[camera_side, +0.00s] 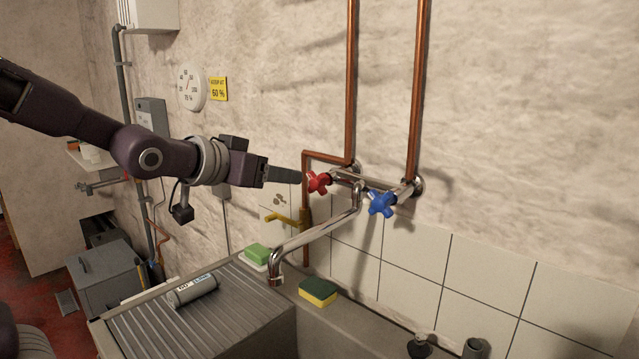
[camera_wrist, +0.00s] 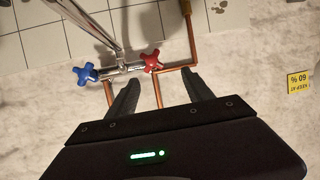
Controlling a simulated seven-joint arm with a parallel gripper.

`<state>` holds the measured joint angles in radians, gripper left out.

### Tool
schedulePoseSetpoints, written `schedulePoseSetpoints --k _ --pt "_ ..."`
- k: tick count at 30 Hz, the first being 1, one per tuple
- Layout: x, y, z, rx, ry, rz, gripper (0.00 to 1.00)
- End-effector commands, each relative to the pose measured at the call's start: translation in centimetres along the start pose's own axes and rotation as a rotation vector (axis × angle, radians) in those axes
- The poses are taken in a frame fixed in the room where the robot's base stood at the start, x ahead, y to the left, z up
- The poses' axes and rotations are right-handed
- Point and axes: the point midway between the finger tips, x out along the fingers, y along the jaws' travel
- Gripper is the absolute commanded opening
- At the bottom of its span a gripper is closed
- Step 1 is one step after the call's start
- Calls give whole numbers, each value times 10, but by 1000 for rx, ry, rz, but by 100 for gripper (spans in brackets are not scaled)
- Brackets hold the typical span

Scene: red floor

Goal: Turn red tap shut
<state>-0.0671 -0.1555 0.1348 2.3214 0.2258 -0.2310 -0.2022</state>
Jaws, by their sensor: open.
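The red tap (camera_side: 318,182) is a cross-shaped handle on the left of the chrome mixer on the wall. In the wrist view the red tap (camera_wrist: 152,61) lies ahead of my gripper, between the lines of its two fingers. My gripper (camera_side: 300,178) points right toward the red tap in the side view, its tips close to the handle. In the wrist view my gripper (camera_wrist: 160,85) is open with nothing between its fingers. Whether a fingertip touches the handle, I cannot tell. The chrome spout (camera_side: 318,235) hangs from the mixer over the sink.
A blue tap (camera_side: 382,204) sits right of the red one. Copper pipes (camera_side: 351,80) run up the wall. A yellow valve (camera_side: 283,218) is below. The sink (camera_side: 345,330) holds a sponge (camera_side: 318,292) on its edge; a can (camera_side: 193,290) lies on the drainboard.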

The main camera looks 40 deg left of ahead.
Motion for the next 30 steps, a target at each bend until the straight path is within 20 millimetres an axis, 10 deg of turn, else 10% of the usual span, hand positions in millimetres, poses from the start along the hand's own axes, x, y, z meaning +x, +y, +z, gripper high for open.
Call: schedulePoseSetpoints --k 7,12,30 --pt "50 9 -3 -52 347 144 60" --pt "63 9 30 -49 355 143 60" --pt "127 18 5 -47 360 143 60"
